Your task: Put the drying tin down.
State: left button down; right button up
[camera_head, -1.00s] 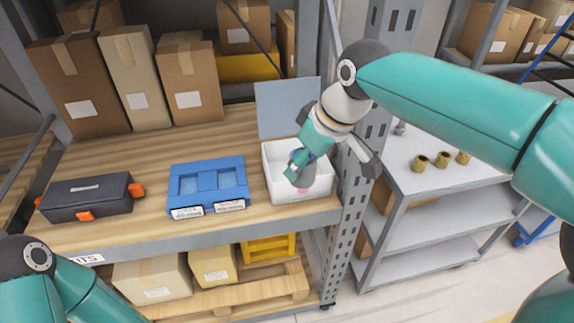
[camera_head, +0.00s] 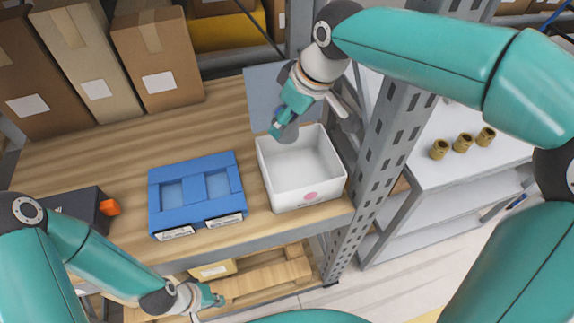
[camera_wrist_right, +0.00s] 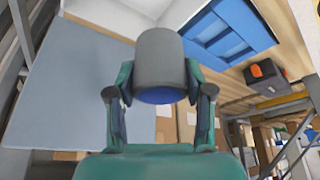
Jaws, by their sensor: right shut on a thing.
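The tin is a grey cylinder (camera_head: 289,132) with a blue end (camera_wrist_right: 160,96) that shows in the right wrist view. My right gripper (camera_head: 282,124) is shut on it, with a finger on each side of the tin (camera_wrist_right: 158,62). In the head view the tin appears over the back left part of an open white box (camera_head: 305,168). I cannot tell its exact height there. My left gripper (camera_head: 214,298) is low at the shelf's front, away from the tin; its finger opening is too small to judge.
A blue-grey panel (camera_head: 262,95) is behind the white box. A blue case (camera_head: 196,192) lies left of it, then a dark toolbox (camera_head: 80,205). Cartons (camera_head: 158,62) stand at the back. A perforated rack post (camera_head: 392,140) is close on the right. Bare wood (camera_head: 120,150) shows behind the case.

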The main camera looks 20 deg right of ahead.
send_over(280, 175)
jog(key=s+d, duration=0.1)
jog(key=s, duration=0.1)
notch_tip(280, 175, down, 16)
jog(key=shift+w+d+r, duration=0.15)
jog(key=o, duration=1.2)
jog(key=shift+v, duration=3.75)
